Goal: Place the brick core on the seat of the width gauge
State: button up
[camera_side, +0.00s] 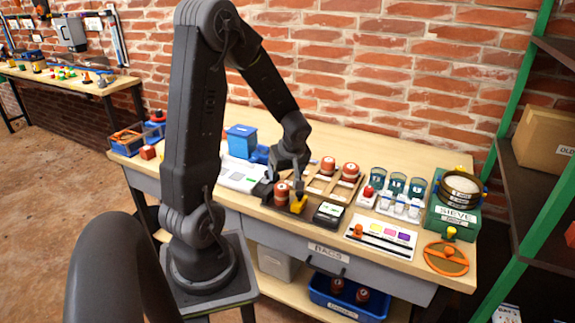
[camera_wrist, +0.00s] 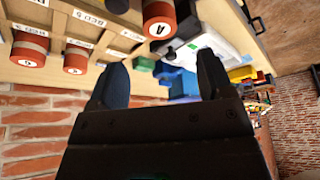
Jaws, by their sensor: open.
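A red cylindrical core with a pale band (camera_side: 281,192) stands at the front of the bench beside a yellow part (camera_side: 298,204) on a dark base, which looks like the width gauge. I cannot tell whether it rests on the seat. My gripper (camera_side: 288,182) is just above and behind this core. In the wrist view my gripper (camera_wrist: 160,85) is open, with nothing between its fingers. A core marked A (camera_wrist: 158,22) lies beyond the fingertips, apart from them; it appears to be the same one.
Two more red cores (camera_side: 328,164) (camera_side: 350,172) stand on a wooden labelled rack (camera_side: 322,185). A black device with a display (camera_side: 328,212) is right of the gauge. A colour card (camera_side: 381,236), cups (camera_side: 397,183) and a sieve (camera_side: 461,190) are further right. A blue bin (camera_side: 241,140) stands left.

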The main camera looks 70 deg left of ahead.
jog(key=w+d+r+m+t, duration=0.25)
jog(key=d+r+m, duration=0.55)
jog(key=d+r, duration=0.4)
jog(key=s+d+r+m+t+h, duration=0.1)
jog(key=s+d+r+m+h, duration=0.1)
jog(key=d+m, duration=0.3)
jog(key=s+d+r+m+t+h, duration=0.2)
jog(key=d+m, duration=0.4)
jog(key=d, duration=0.5)
jog(key=s+r, duration=0.1)
jog(key=s, duration=0.1)
jog(key=shift+s+d+h, duration=0.15)
jog(key=shift+s+h, duration=0.15)
jog(key=shift+s, duration=0.1)
